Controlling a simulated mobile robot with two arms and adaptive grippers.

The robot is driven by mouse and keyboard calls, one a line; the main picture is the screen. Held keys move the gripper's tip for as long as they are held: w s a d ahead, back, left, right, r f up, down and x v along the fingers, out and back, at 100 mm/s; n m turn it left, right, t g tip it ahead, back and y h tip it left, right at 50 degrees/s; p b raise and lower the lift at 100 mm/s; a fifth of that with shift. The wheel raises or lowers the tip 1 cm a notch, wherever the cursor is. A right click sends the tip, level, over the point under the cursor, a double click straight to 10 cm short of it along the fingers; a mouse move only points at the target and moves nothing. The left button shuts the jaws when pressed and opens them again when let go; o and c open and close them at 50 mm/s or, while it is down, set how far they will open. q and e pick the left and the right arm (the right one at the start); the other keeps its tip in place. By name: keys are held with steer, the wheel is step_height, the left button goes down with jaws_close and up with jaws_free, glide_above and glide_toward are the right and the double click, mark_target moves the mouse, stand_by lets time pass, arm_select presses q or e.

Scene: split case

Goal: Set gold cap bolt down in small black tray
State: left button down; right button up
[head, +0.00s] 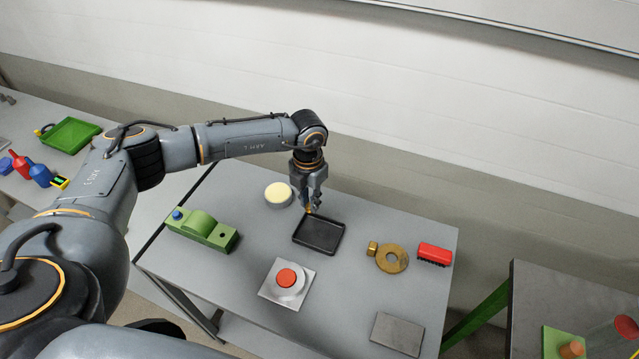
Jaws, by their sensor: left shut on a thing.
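The small black tray (318,246) lies on the middle of the grey table, and no object shows inside it. My left gripper (310,209) points down over the tray's back left edge. It is shut on the gold cap bolt (309,208), of which only a small orange-gold bit shows between the fingertips. I cannot tell how far above the tray the bolt is. My right gripper is not in view.
Around the tray stand a cream round piece (278,193), a green block (203,229), a red button on a plate (287,278), a brass ring piece (391,259), a red brush-like block (434,254) and a grey plate (397,334). Side tables stand left and right.

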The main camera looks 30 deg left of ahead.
mark_target(308, 208)
arm_select(q)
steer(key=f+b, duration=0.1)
steer(key=f, duration=0.1)
steer(key=s+f+b, duration=0.1)
steer(key=f+b, duration=0.1)
steer(key=shift+f, duration=0.1)
step_height(308, 208, down, 2)
steer(key=shift+f+b, duration=0.15)
steer(key=shift+b, duration=0.7)
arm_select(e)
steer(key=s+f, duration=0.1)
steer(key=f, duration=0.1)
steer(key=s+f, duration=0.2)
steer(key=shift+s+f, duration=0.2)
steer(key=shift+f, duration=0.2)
arm_select(q)
steer(key=shift+f, duration=0.25)
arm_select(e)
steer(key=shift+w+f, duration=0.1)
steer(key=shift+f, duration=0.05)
arm_select(q)
steer(key=shift+f+b, duration=0.35)
steer(key=shift+b, duration=0.15)
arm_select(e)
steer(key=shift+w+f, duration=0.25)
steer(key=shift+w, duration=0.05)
